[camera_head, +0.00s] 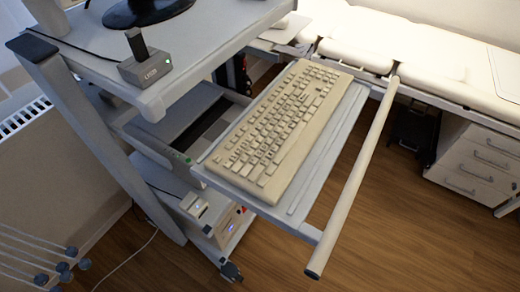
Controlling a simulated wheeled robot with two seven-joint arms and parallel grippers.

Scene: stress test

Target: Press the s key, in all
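A beige keyboard (277,125) lies on a pale grey pull-out tray (322,150) in the middle of the head view. It runs diagonally from the upper right to the lower left, and its rows of keys are uncovered. The letters are too small to read, so I cannot pick out the s key by its marking. Neither my left nor my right gripper shows in this view, and nothing touches the keyboard.
A round bar (354,180) runs along the tray's right side. A cart shelf (190,62) with a small grey device (145,68) stands to the upper left. A white drawer unit (478,165) stands at the right. Wooden floor (400,240) is clear at the lower right.

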